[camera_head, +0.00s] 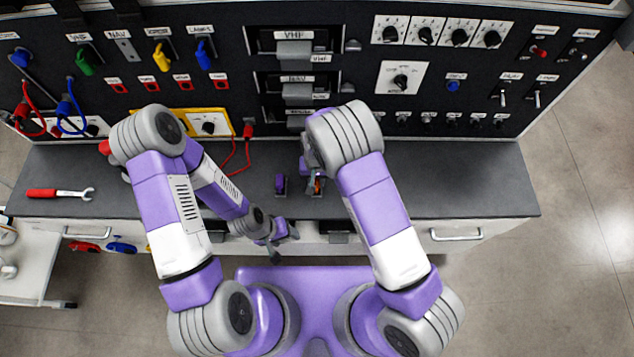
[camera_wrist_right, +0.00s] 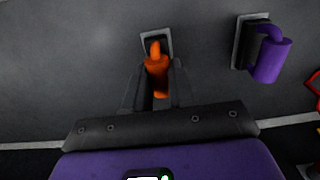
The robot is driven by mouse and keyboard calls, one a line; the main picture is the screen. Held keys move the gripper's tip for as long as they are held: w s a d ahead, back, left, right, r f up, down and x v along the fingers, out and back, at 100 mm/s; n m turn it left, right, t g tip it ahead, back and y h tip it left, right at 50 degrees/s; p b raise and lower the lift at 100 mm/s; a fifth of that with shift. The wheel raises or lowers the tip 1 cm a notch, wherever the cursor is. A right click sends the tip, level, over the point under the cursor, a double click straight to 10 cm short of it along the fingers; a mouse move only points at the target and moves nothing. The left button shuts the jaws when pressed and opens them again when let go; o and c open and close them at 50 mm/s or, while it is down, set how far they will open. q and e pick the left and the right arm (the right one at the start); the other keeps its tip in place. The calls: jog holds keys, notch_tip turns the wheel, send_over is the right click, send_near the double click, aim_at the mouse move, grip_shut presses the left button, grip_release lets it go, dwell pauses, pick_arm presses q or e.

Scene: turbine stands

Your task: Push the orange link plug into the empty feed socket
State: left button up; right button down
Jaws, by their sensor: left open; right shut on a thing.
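The orange link plug (camera_wrist_right: 157,66) is between the fingers of my right gripper (camera_wrist_right: 157,82) in the right wrist view. Its bent upper end overlaps a pale-rimmed socket (camera_wrist_right: 146,38); I cannot tell how deep it sits. In the head view the orange plug (camera_head: 318,184) shows small below my right forearm, at my right gripper (camera_head: 317,190). A purple plug (camera_wrist_right: 270,60) sits in a second socket beside it; it also shows in the head view (camera_head: 281,184). My left gripper (camera_head: 277,248) is open and empty, low near the bench's front edge.
The dark worktop (camera_head: 430,185) is clear on the right. A red-handled wrench (camera_head: 60,193) lies at the left. An upright panel (camera_head: 340,70) with switches, knobs and coloured plugs stands behind. Red cables (camera_head: 240,155) hang near my left arm. Drawer handles (camera_head: 457,235) line the front.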

jog(key=shift+r+p, duration=0.5)
jog(key=shift+r, duration=0.25)
jog(key=shift+r+p, duration=0.5)
jog(key=shift+r, duration=0.25)
